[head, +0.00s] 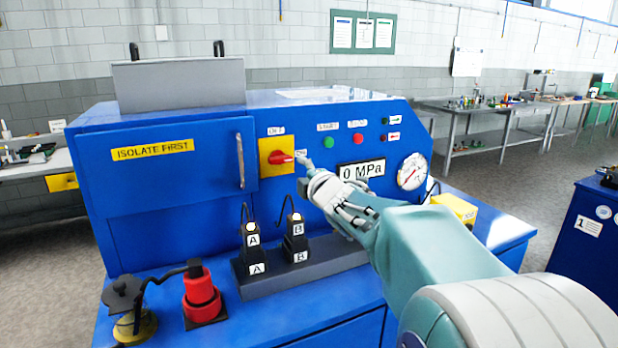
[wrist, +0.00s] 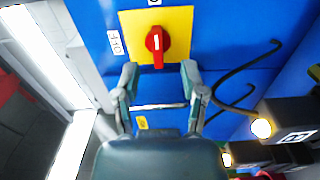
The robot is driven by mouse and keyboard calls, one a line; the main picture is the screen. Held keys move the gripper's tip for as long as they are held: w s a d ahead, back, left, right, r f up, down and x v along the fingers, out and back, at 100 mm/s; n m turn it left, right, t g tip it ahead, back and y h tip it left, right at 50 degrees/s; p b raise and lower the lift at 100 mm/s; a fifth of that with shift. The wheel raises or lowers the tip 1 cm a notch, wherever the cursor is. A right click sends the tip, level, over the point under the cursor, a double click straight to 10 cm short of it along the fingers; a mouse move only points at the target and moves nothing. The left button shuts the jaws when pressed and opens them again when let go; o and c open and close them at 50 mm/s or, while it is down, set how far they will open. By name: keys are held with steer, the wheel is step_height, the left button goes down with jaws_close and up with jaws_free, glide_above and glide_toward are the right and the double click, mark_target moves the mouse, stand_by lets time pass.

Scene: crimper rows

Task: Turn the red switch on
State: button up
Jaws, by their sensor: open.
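The red switch (head: 280,158) is a rotary knob on a yellow plate (head: 266,166) on the front of the blue machine. Its handle lies sideways in the head view. A label above the plate seems to read OFF; a second small label is at its right. The wrist view shows the red knob (wrist: 157,42) with a white line on its handle. My gripper (head: 302,172) is open and empty, just right of the knob in the head view. In the wrist view its fingertips (wrist: 160,72) are spread below the knob, apart from it as far as I can tell.
Towers marked A and B (head: 295,240) with black hooks stand below the gripper. A red cylinder (head: 202,295) and a yellow-based part (head: 135,325) stand at front left. A pressure gauge (head: 411,171), a 0 MPa display (head: 361,170) and buttons are at the right. The door handle (head: 240,160) sticks out left.

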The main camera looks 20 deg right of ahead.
steer(key=shift+s, duration=1.65)
steer(key=s+a+f+m+g, duration=0.4)
steer(key=s+f+m, duration=0.1)
steer(key=s, duration=0.5)
steer(key=s+a+f+m+g, duration=0.4)
steer(key=s+f+m, duration=0.2)
steer(key=s, duration=0.4)
steer(key=s+a+f+m+g, duration=0.4)
steer(key=s+a+f+m, duration=0.1)
steer(key=s, duration=0.5)
steer(key=shift+s+f+m, duration=0.2)
steer(key=shift+f+m, duration=0.4)
steer(key=shift+m, duration=0.3)
steer(key=shift+a, duration=0.1)
